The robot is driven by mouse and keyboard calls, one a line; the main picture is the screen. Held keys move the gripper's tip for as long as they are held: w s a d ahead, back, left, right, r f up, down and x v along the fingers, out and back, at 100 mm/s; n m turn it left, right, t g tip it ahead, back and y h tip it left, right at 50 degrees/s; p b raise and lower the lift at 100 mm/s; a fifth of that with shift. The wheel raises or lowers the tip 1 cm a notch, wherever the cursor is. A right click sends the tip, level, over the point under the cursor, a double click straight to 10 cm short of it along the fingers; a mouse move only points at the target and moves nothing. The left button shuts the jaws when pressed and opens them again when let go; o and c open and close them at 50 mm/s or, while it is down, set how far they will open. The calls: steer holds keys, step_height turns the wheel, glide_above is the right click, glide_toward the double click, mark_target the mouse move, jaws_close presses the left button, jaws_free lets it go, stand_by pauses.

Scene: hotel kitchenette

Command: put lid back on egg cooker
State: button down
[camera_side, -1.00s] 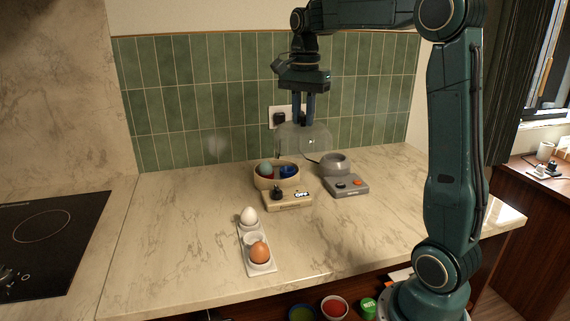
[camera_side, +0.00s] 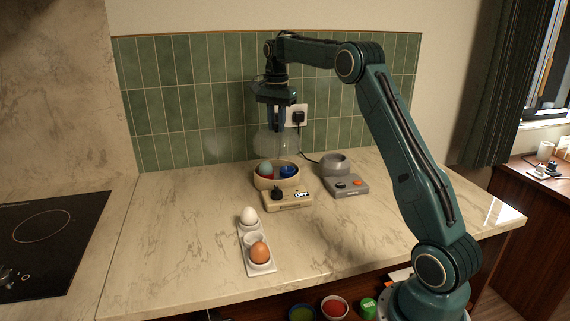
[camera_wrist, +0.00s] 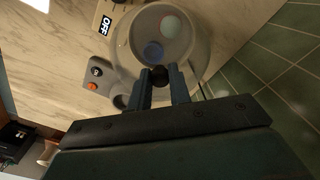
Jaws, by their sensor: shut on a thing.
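The egg cooker (camera_side: 288,205) is a cream base with a dark knob and an OFF label, near the back wall on the counter. Its round bowl holds a pale teal egg (camera_side: 265,169), a blue egg (camera_side: 287,171) and a red item between them. My gripper (camera_side: 277,124) is shut on the dark knob of the clear dome lid (camera_side: 278,145).
A grey appliance (camera_side: 346,184) with an orange button and round top stands right of the cooker. In front, a white tray (camera_side: 243,239) holds a white egg and a brown egg. A socket with a black plug (camera_side: 297,117) is behind. The counter's left and front right are clear.

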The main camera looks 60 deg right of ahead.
steer(key=shift+w+d+f, duration=0.1)
steer(key=shift+d, duration=0.05)
steer(key=shift+f, duration=0.25)
steer(key=shift+f, duration=2.95)
steer(key=shift+f, duration=0.2)
stand_by(0.4)
steer(key=c, duration=0.7)
jaws_free()
steer(key=shift+r, duration=0.1)
steer(key=shift+r, duration=3.4)
